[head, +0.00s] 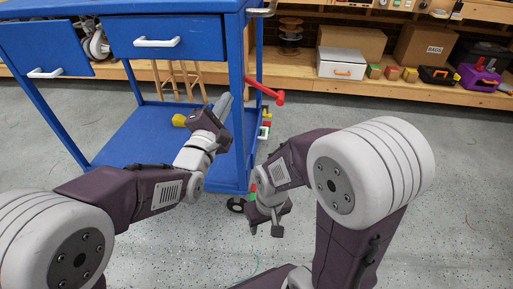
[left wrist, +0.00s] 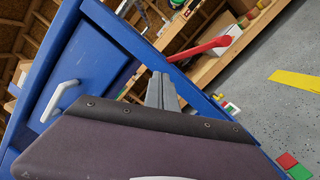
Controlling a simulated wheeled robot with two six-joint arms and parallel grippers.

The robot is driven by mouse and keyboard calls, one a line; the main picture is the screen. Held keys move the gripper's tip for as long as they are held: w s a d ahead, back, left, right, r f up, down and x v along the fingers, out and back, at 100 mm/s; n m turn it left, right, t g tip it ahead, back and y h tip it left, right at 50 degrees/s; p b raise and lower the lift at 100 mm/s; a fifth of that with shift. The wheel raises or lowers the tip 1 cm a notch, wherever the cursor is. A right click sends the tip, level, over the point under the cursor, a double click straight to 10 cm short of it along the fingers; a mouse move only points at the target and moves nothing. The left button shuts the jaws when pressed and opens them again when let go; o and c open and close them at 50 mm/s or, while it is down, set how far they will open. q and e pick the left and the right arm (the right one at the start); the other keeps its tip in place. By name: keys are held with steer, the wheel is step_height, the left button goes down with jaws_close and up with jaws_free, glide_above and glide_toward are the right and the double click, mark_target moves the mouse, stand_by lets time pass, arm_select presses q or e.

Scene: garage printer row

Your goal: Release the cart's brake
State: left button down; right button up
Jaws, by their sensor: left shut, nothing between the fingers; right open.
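The blue cart (head: 185,27) stands at the left with drawers above and an open lower shelf. A red lever (head: 265,91) sticks out from its right side; it also shows in the left wrist view (left wrist: 199,50), above and right of my fingers. I cannot tell for certain that it is the brake handle. My left gripper (head: 223,104) is shut and empty, in front of the cart's right leg, left of the lever and apart from it in the picture. My right gripper (head: 266,226) is open and empty, low beside the cart's front right caster (head: 236,204).
A small red, green and white part (head: 265,130) sits at the cart's right side. A yellow object (head: 180,120) shows at the lower shelf. A wooden shelf (head: 380,88) along the back holds boxes and toolboxes. The floor at right is clear.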

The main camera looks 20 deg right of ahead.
mark_target(265, 89)
arm_select(q)
steer(key=s+d+f+m+g+h+b, duration=0.1)
steer(key=d+f+b, duration=0.15)
steer(key=f, duration=0.25)
steer(key=s+d+f+b, duration=0.1)
steer(key=s+f+b, duration=0.15)
steer(key=f, duration=0.25)
arm_select(e)
step_height(265, 89, down, 9)
arm_select(q)
steer(key=w+d+r+p, duration=0.3)
steer(key=w+d+p, duration=0.2)
steer(key=d+p, duration=0.3)
steer(key=shift+w+d, duration=0.35)
steer(key=shift+d, duration=0.9)
arm_select(e)
step_height(265, 89, up, 9)
arm_select(q)
steer(key=shift+w+r+p, duration=0.1)
steer(key=shift+p, duration=0.25)
arm_select(e)
steer(key=shift+s, duration=0.1)
